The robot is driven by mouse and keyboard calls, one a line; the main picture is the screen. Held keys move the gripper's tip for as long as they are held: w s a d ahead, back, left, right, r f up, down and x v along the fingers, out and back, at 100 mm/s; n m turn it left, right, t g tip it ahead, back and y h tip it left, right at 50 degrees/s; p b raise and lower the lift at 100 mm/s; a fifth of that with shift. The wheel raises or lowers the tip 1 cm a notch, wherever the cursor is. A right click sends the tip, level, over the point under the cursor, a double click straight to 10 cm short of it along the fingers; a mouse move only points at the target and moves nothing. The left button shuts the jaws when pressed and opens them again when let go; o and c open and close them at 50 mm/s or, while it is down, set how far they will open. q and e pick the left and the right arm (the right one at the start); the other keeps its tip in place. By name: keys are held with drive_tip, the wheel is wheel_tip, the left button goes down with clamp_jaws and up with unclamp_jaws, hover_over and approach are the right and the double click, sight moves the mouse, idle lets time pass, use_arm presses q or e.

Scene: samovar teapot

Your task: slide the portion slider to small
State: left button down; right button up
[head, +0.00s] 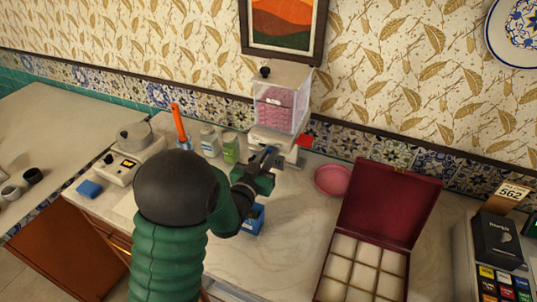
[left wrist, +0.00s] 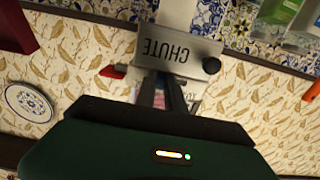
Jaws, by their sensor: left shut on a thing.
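The dispenser (head: 282,105) stands against the tiled wall, a clear box of pink pieces on a white base with a red tab (head: 304,141) at its right. In the left wrist view a grey plate marked CHUTE (left wrist: 178,50) appears upside down, with a dark round knob (left wrist: 211,65) at its right and the red tab (left wrist: 112,72) at its left. My left gripper (head: 270,153) is at the dispenser's front. Its fingers (left wrist: 162,88) are close together and shut on a small part, apparently the portion slider; the tips and that part are mostly hidden. My right gripper is out of view.
A pink bowl (head: 332,180) and an open red box with compartments (head: 385,205) stand to the right. Bottles (head: 230,147) stand left of the dispenser. A blue box (head: 250,219) is below my gripper.

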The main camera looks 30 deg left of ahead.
sight(261, 144)
use_arm(q)
drive_tip(key=shift+a+r, duration=0.1)
idle(0.8)
drive_tip(key=a+b, duration=0.1)
drive_tip(key=a, duration=0.2)
drive_tip(key=shift+s+a, duration=0.1)
drive_tip(key=shift+a, duration=0.05)
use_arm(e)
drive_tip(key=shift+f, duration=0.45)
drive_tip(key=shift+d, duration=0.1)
use_arm(q)
drive_tip(key=c, duration=1.6)
unclamp_jaws()
drive_tip(key=shift+r, duration=0.1)
drive_tip(key=shift+o, duration=1)
drive_tip(key=shift+s, duration=0.1)
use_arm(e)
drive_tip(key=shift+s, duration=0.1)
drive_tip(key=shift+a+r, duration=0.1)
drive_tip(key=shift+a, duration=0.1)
